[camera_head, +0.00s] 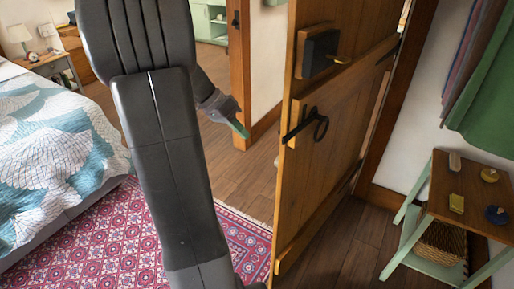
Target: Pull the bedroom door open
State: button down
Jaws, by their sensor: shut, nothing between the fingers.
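The bedroom door (342,161) is wooden and stands ajar, its near edge swung out from the frame into the room. A black ring handle (320,127) with a latch bar and a dark box lock (319,53) with a brass-coloured lever are on its face. My gripper (241,130) is left of the door's free edge, in front of the doorway, apart from the handle. Its green-tipped fingers look closed and hold nothing. My arm hides part of the floor and bed area.
A bed (62,150) with a blue and white quilt is at left, beside a red patterned rug (110,240). A small table (455,186) with small items stands right of the door, under hanging clothes (480,85). Bare wooden floor (245,185) shows by the doorway.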

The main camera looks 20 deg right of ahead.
jog(key=s+d+f, duration=0.5)
jog(key=d+f, duration=0.2)
jog(key=shift+s+d+f, duration=0.25)
jog(key=shift+d+f, duration=0.15)
